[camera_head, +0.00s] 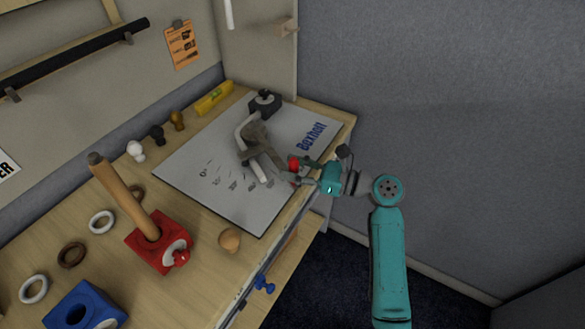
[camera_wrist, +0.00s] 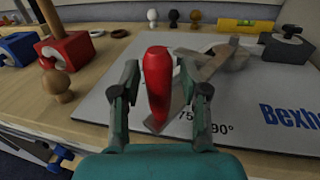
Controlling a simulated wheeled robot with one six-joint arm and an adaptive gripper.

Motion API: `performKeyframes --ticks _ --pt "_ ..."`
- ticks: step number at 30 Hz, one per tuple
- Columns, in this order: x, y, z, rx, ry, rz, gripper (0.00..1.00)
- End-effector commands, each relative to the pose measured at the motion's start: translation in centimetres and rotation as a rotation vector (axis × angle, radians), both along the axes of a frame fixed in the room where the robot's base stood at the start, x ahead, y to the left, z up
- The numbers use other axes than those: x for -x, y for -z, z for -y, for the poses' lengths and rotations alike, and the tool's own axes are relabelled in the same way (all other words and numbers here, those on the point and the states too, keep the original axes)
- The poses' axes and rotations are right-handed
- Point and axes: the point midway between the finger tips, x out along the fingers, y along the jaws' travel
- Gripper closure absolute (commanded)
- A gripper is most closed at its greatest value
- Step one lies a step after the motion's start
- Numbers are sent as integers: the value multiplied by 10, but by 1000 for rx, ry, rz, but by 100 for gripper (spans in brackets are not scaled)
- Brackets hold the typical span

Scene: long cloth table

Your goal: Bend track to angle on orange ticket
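The orange ticket (camera_head: 183,46) hangs on the back board; its writing is too small to read. A grey bending tool (camera_head: 254,135) with a pale curved bar (camera_head: 241,132) lies on a white board (camera_head: 215,195) printed with angle marks. A red handle (camera_head: 293,163) is at the tool's near right side. In the wrist view the red handle (camera_wrist: 157,78) stands between the fingers of my gripper (camera_wrist: 159,78). Gaps show beside the handle near the fingertips, so the gripper looks open around it. In the wrist view "75°" and "90°" show below the tool.
A red block (camera_head: 145,249) with a wooden-handled tool stands left of the board. Several rings, a blue block (camera_head: 75,310) and a wooden knob (camera_head: 229,240) are near it. Small knobs and a yellow level (camera_head: 214,98) line the back. A grey wall is at the right.

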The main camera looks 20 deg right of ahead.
Motion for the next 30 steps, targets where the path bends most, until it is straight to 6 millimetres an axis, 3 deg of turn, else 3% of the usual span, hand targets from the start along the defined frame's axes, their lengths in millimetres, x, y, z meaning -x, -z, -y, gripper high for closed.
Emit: performKeyframes --ticks 13,30 --pt "7 1 8 -1 1 -1 49" --pt "71 1 80 -1 2 -1 49"
